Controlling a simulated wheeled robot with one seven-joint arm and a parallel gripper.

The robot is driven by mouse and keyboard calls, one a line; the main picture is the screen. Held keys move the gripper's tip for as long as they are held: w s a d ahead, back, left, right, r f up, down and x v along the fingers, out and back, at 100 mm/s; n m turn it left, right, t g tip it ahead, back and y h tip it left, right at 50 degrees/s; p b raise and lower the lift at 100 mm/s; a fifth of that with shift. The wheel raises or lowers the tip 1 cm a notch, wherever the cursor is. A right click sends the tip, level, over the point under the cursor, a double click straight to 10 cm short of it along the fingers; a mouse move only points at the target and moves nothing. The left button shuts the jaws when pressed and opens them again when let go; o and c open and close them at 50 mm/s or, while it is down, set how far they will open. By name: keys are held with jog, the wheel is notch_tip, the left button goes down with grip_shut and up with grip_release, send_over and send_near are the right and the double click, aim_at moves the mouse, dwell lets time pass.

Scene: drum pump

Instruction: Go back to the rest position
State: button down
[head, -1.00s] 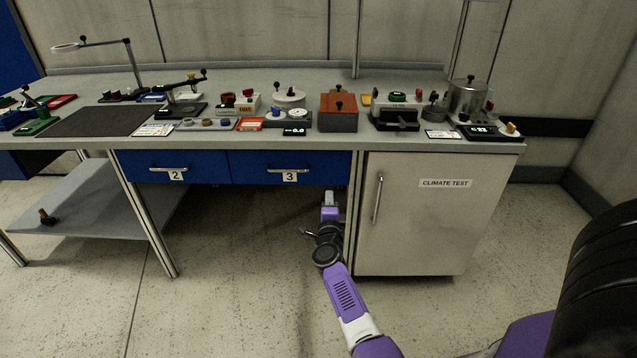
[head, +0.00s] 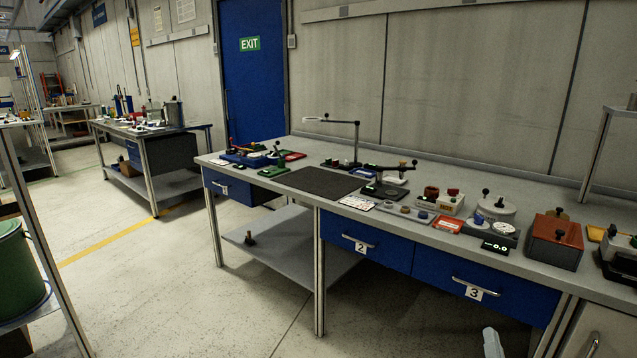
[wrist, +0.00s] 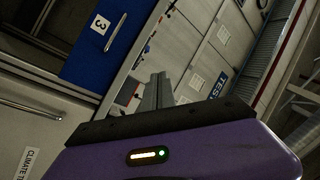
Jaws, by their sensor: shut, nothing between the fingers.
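My gripper (wrist: 157,92) shows in the wrist view with its grey fingers together and nothing between them. It is clear of the bench, and the wrist picture is strongly tilted. The blue drawer marked 3 (wrist: 92,40) is at the upper left of that view, and the pale cabinet door (wrist: 35,110) is at the left. In the head view, a pale part that looks like mine shows at the bottom edge, below drawer 3 (head: 485,290). The rest of my arm is out of that view.
The grey workbench (head: 290,188) carries several devices, including an orange-topped box (head: 555,240) and a dark mat (head: 318,181). A green drum (head: 18,270) stands at the left. Another bench (head: 150,132) is farther back. Open floor (head: 180,285) lies between.

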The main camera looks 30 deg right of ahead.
jog(key=s+a+r+n+t+y+p, duration=0.1)
jog(key=s+a+n+y, duration=0.25)
jog(key=a, duration=0.45)
jog(key=s+a+r+n+t+y+p, duration=0.1)
jog(key=s+a+n+y, duration=0.2)
jog(key=a+n, duration=0.35)
jog(key=s+a+r+n+t+y, duration=0.1)
jog(key=s+a+n+y, duration=0.2)
jog(key=a, duration=0.7)
jog(key=s+a+r+n+g+y+p, duration=0.1)
jog(key=s+a+r+y, duration=0.1)
jog(key=s+a, duration=0.4)
jog(key=s+a+r+n+g+y+p, duration=0.1)
jog(key=s+a+r+n+g+y, duration=0.1)
jog(key=s+a, duration=0.4)
jog(key=shift+s+p, duration=0.4)
jog(key=shift+s, duration=0.65)
jog(key=shift+y, duration=0.25)
